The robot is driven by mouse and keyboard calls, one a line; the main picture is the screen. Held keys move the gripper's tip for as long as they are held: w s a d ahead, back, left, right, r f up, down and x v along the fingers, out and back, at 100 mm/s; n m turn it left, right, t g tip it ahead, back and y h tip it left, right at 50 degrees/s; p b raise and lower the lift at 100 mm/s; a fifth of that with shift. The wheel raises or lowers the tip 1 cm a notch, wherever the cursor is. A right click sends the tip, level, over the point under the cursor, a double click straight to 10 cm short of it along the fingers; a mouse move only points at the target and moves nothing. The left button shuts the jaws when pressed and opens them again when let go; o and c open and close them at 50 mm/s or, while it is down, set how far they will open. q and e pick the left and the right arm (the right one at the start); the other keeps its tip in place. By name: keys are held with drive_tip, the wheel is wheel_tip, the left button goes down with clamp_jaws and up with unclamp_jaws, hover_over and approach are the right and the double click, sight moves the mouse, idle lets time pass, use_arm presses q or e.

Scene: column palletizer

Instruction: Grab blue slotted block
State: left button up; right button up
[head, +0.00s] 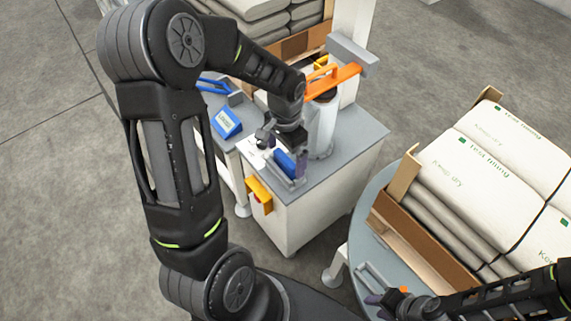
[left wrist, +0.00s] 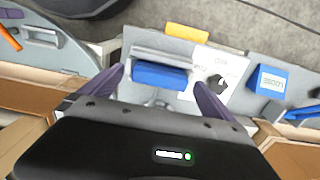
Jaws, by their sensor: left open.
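The blue slotted block (head: 285,163) sits in a grey metal holder near the front edge of the small grey-topped cabinet. In the left wrist view the block (left wrist: 158,76) lies between my two purple fingers, with the grey holder (left wrist: 165,57) along its far side. My left gripper (head: 292,160) is open, pointing down over the block, and partly hides it in the head view. I see no finger closed on it. My right gripper (head: 388,299) is low at the right, by the round table; its finger opening is unclear.
A blue labelled box (head: 227,123) and a dial panel (left wrist: 220,80) are beside the block. A yellow box (head: 259,194) is on the cabinet's front. A white cylinder (head: 322,125) with an orange bar (head: 333,82) stands behind.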

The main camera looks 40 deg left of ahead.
use_arm(q)
drive_tip(key=shift+f, duration=0.9)
drive_tip(key=c, duration=1.4)
